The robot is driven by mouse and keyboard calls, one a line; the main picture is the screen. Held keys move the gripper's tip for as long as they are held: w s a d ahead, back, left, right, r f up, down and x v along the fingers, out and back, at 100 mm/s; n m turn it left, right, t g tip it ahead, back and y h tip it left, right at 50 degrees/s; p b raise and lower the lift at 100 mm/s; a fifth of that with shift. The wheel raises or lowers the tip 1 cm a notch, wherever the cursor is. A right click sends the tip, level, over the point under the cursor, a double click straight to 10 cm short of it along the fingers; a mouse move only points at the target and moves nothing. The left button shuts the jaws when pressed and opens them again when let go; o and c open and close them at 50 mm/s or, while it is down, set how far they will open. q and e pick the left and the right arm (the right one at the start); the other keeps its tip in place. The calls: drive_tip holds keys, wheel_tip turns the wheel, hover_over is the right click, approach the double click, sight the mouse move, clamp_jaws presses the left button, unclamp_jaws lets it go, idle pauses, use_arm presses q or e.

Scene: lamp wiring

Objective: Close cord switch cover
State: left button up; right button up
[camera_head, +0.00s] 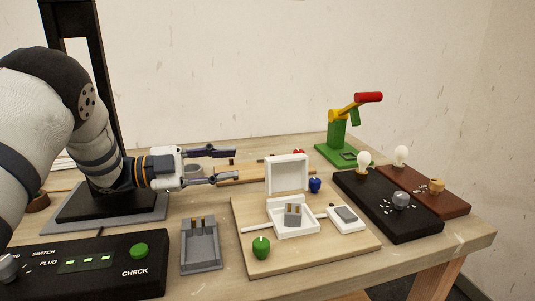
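A white box (293,218) that looks like the cord switch lies open on a light wooden board, with a grey block (293,213) inside it. Its white cover (287,173) stands upright at the far side of the box. A smaller white piece with a grey top (346,217) lies just right of the box. My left gripper (238,165) comes in from the left and points right. Its two dark fingers are apart with nothing between them, and the tips are left of the cover, seemingly not touching it. My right gripper is out of view.
The wooden board (335,250) also carries a green knob-like piece (261,247) and a blue one (315,186). A grey holder (200,247) and a black check panel (90,275) are at left front. Black and brown bulb bases (385,215) and a green stand (338,142) are at right.

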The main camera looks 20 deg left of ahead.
sight(278, 158)
use_arm(q)
drive_tip(key=x, duration=1.1)
drive_tip(key=shift+s+d, duration=0.1)
drive_tip(key=shift+d, duration=0.3)
drive_tip(key=shift+r, duration=0.1)
drive_tip(key=shift+c, duration=0.4)
drive_tip(key=shift+r, duration=0.1)
clamp_jaws()
